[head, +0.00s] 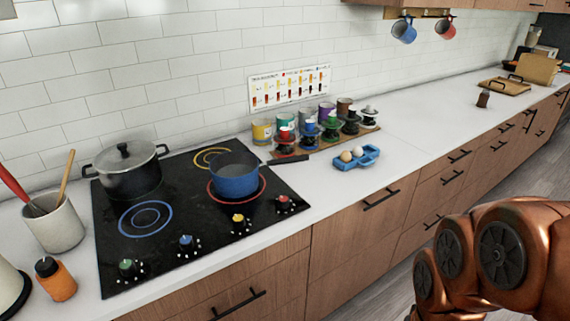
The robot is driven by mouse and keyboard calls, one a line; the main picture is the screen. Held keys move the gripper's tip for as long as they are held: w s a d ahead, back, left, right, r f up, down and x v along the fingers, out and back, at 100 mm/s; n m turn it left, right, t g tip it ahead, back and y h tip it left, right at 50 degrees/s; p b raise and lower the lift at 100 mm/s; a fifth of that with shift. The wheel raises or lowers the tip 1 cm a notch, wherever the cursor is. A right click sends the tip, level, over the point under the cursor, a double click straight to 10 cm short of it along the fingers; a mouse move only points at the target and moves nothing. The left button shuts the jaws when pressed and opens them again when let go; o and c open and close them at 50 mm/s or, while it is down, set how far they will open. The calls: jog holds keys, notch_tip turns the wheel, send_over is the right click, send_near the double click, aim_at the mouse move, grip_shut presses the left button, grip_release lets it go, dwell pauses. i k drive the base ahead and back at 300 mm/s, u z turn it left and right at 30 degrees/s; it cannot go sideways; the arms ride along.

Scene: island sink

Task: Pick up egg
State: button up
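Two eggs sit in a blue egg holder (370,156) on the white counter, right of the stove. One egg (346,156) is pale and at the left; the other egg (358,151) is just right of it. My arm shows at the lower right, in front of the drawers and well apart from the eggs. My gripper is out of the picture.
A blue pot (236,183) on the black stove (175,235) has its handle pointing toward the egg holder. Colored cans and jars stand on a wooden board (310,149) behind the eggs. The counter (425,135) right of the holder is clear.

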aim_at(346, 156)
jog(key=z, duration=0.85)
jog(key=i, duration=2.1)
jog(key=u, duration=3.3)
